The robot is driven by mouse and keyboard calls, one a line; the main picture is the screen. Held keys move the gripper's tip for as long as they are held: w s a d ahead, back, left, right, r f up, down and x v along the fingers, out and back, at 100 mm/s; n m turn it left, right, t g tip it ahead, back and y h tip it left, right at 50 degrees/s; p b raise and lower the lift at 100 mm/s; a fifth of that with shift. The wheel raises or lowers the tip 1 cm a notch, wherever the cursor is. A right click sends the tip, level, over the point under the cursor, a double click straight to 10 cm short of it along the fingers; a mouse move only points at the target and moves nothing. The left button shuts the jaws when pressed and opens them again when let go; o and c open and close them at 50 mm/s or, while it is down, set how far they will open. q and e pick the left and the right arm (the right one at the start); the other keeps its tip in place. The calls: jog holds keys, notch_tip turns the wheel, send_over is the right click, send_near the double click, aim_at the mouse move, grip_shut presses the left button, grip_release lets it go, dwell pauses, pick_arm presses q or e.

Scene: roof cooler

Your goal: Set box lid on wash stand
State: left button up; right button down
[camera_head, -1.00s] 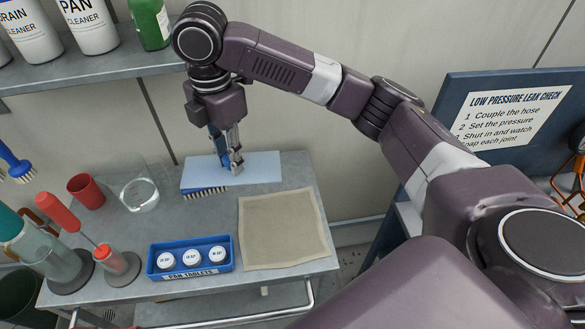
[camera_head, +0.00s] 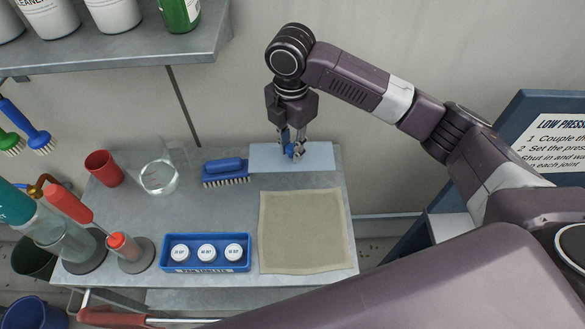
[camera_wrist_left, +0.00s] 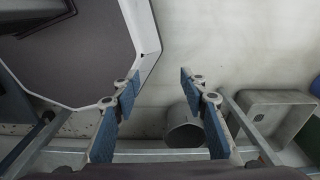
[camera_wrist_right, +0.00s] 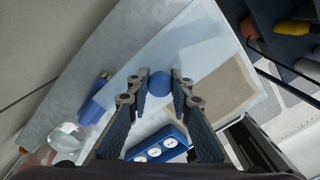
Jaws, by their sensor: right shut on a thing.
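The box lid (camera_head: 268,158) is a flat pale blue panel with a round blue knob. It is at the back right of the grey wash stand (camera_head: 215,282), behind the beige cloth. My right gripper (camera_head: 292,152) points down and is shut on the blue knob, which also shows between its fingers in the right wrist view (camera_wrist_right: 160,84). The lid looks level; I cannot tell whether it touches the stand top or hangs just above it. My left gripper (camera_wrist_left: 160,88) is open and empty, away from the stand, and does not show in the head view.
A blue brush (camera_head: 226,172) lies close left of the lid. The beige cloth (camera_head: 303,230) and a blue tablet tray (camera_head: 205,265) are in front. A glass beaker (camera_head: 158,178), red cup (camera_head: 104,168) and bottles stand left. A shelf (camera_head: 120,52) overhangs the upper left.

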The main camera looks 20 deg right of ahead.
jog(key=f, duration=0.4)
jog(key=shift+w+d+f, duration=0.1)
jog(key=shift+w+d, duration=0.05)
jog(key=shift+d, duration=0.05)
jog(key=shift+f+p, duration=0.35)
jog(key=shift+f, duration=0.45)
jog(key=shift+a+f, duration=0.1)
jog(key=shift+f, duration=0.25)
notch_tip(320, 180, down, 3)
jog(key=shift+f+p, duration=0.2)
jog(key=shift+p, duration=0.15)
jog(key=shift+f, duration=0.2)
pick_arm(q)
jog(key=shift+w+d+r, duration=0.2)
jog(key=shift+w+r, duration=0.75)
